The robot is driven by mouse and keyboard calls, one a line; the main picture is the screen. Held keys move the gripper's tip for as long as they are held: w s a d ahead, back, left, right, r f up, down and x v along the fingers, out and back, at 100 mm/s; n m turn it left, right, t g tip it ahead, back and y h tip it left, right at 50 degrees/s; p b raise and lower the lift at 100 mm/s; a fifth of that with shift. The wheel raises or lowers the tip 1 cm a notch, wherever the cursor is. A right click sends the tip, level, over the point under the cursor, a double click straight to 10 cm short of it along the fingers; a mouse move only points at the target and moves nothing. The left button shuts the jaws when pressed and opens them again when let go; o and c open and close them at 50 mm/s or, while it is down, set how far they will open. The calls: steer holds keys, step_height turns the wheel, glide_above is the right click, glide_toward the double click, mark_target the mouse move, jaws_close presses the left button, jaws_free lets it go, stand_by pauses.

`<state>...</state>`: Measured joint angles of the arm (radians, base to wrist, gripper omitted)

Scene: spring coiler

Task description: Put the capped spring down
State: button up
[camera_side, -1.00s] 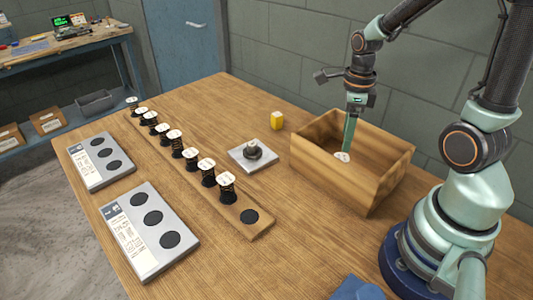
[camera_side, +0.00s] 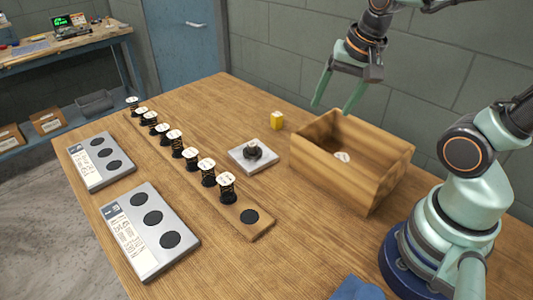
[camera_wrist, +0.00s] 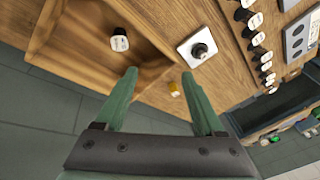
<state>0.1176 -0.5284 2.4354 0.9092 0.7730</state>
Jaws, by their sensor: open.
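The capped spring, with its white cap, is inside the wooden box; the cap (camera_side: 342,157) shows over the box wall in the side view. In the wrist view the white cap (camera_wrist: 119,43) and a dark body show on the box floor. The wooden box (camera_side: 335,172) hides the spring's lower part in the side view. My gripper (camera_side: 332,108) is open and empty, above the box's far-left rim and apart from the spring. In the wrist view nothing lies between the fingers (camera_wrist: 159,73).
A wooden rail (camera_side: 262,230) holds a row of capped springs, with one empty dark spot at its near end. A grey plate with a dark knob (camera_side: 254,153), a yellow block (camera_side: 277,120) and two grey trays (camera_side: 150,262) (camera_side: 82,176) stand on the table.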

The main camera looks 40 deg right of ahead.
steer(key=a+r+n, duration=0.1)
steer(key=n, duration=0.2)
steer(key=a+r+n+t, duration=0.1)
steer(key=n, duration=0.2)
steer(key=a+r+n, duration=0.1)
steer(key=n, duration=0.3)
steer(key=shift+s+a+t, duration=0.2)
steer(key=shift+s+t, duration=0.1)
steer(key=shift+t, duration=0.1)
steer(key=shift+o, duration=0.5)
